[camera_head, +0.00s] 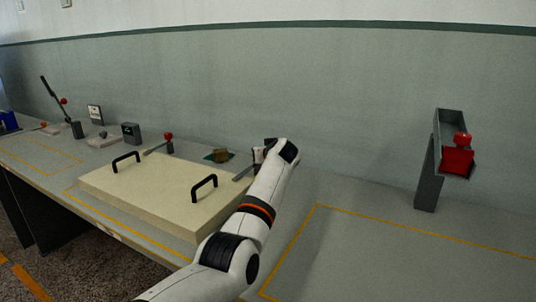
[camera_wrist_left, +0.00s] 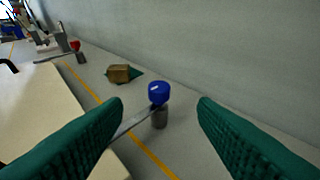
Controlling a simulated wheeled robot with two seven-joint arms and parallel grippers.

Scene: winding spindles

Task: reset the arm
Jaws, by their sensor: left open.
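My left arm comes in from the bottom of the head view and reaches over the table to the left gripper (camera_head: 258,155) beside the cream box's right back corner. In the left wrist view the left gripper (camera_wrist_left: 160,103) has its two green fingers wide apart. A lever with a blue knob (camera_wrist_left: 158,93) on a dark post shows between the fingers; I cannot tell how far ahead it is. Its flat metal bar (camera_wrist_left: 130,122) reaches over the box edge and also shows in the head view (camera_head: 243,173). My right gripper is not in view.
The cream box (camera_head: 150,195) has two black handles. A red-knob lever (camera_head: 168,138) and a brown block on a green pad (camera_head: 219,155) stand behind it. A grey stand with a red part (camera_head: 457,160) is at the right. The yellow-outlined table area (camera_head: 400,255) is clear.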

